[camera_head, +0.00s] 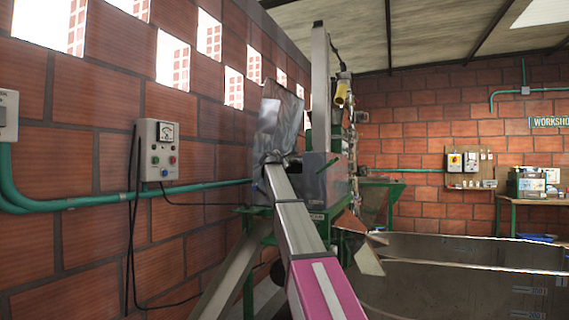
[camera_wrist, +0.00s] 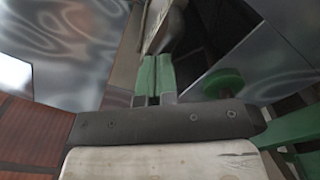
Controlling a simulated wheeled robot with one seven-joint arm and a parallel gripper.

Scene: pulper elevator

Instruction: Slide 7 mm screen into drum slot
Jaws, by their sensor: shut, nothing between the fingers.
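The pulper, a grey metal box (camera_head: 318,178) on a green frame, stands at the centre of the head view with a shiny sheet-metal hopper (camera_head: 280,115) above it. My arm reaches from the bottom of that view towards it and hides part of it. In the wrist view my gripper (camera_wrist: 157,62) shows as two green fingers side by side, shut and empty. A worn greyish-tan part (camera_wrist: 158,25) lies beyond the fingertips; I cannot tell whether they touch it. I cannot make out the 7 mm screen or the drum slot.
A green round knob (camera_wrist: 223,83) and shiny metal panels (camera_wrist: 270,45) flank the gripper. A control box (camera_head: 159,150) hangs on the brick wall at left. A large grey tank (camera_head: 460,285) fills the lower right.

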